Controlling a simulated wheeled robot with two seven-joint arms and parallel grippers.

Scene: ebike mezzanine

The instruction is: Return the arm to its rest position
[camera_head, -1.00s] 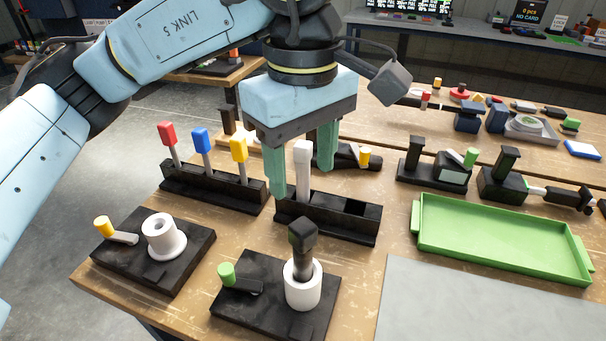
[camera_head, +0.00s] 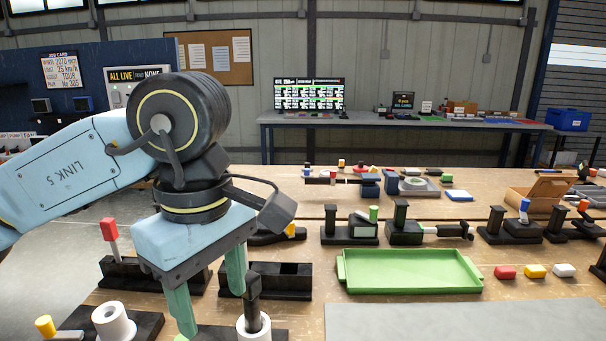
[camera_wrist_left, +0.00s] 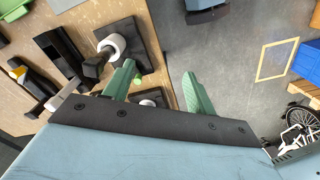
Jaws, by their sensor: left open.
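My left arm comes in from the left in the head view. Its gripper (camera_head: 210,298) points down over the front left of the workbench, with its two green fingers apart and nothing seen between them. In the left wrist view the same fingers (camera_wrist_left: 160,88) are spread, with bench edge and floor beyond. A black holder (camera_head: 292,281) stands just behind and right of the fingers. A white cup with a black-handled tool (camera_head: 253,300) stands close in front at right. The gripper hides part of the rack with the red handle (camera_head: 109,230). My right gripper is not in view.
A white spool-like part (camera_head: 112,322) stands at the front left. A green tray (camera_head: 410,286) lies right of the holder, with a grey mat (camera_head: 460,320) in front. Black fixtures (camera_head: 350,236) stand behind the tray. Open floor (camera_wrist_left: 235,60) lies beyond the bench edge.

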